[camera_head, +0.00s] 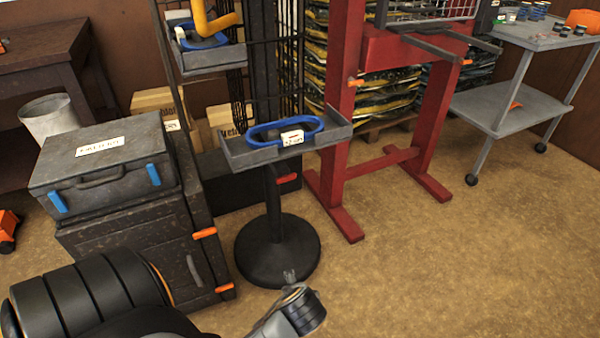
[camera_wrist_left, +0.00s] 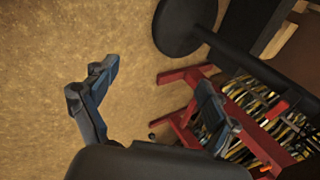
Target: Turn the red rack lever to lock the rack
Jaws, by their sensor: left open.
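A small red lever (camera_head: 288,178) sticks out to the right from the pole of the black display stand (camera_head: 277,262), below its grey tray (camera_head: 243,158). In the head view my left arm reaches in at the bottom, in front of the stand base, apart from the lever. My right gripper is not in view.
A red press frame (camera_head: 343,130) stands right of the stand. A dark cabinet (camera_head: 150,240) with a grey toolbox (camera_head: 105,165) stands to its left. A grey wheeled cart (camera_head: 510,105) is at the far right. The floor at front right is clear.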

